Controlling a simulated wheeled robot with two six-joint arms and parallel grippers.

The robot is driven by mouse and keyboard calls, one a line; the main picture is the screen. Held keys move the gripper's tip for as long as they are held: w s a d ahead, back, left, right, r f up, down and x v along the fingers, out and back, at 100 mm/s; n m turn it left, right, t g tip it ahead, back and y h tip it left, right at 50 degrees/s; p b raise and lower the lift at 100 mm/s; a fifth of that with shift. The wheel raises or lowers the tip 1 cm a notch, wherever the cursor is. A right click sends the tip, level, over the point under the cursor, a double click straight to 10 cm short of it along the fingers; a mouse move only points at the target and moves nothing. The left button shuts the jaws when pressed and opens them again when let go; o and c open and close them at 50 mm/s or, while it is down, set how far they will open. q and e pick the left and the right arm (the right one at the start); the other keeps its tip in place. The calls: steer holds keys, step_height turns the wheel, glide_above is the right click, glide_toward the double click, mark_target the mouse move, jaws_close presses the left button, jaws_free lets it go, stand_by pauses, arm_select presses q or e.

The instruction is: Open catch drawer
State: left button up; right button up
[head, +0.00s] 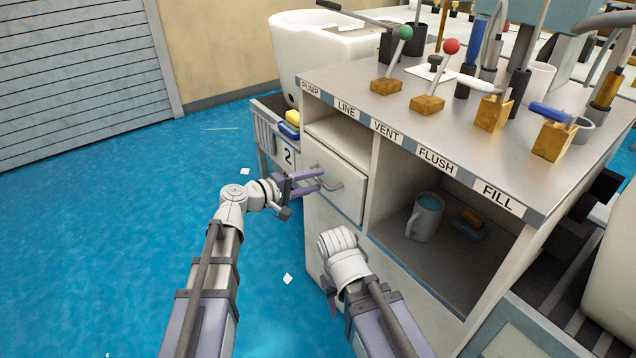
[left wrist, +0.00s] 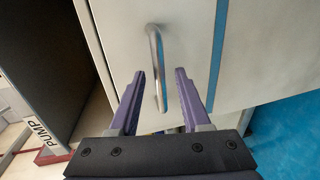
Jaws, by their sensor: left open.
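The catch drawer appears to be the pale drawer front (head: 346,192) in the cabinet, below an open slot. It looks shut against the cabinet. Its bent metal handle (head: 331,184) shows in the left wrist view too, as a curved grey bar (left wrist: 157,62). My left gripper (head: 319,180) is open at the handle. In the left wrist view its purple fingers (left wrist: 161,74) stand on either side of the bar, with gaps, so it is not gripped. My right arm is in front of the cabinet; its gripper's fingers are not visible.
Levers, including a red-knobbed one (head: 451,46), stand on top above labels. A bin marked 2 (head: 287,157) is left of the drawer. Blue floor (head: 130,230) is open at left, with small white scraps.

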arm_select(q)
steer(key=shift+x, duration=0.9)
jaws_close()
stand_by(0.9)
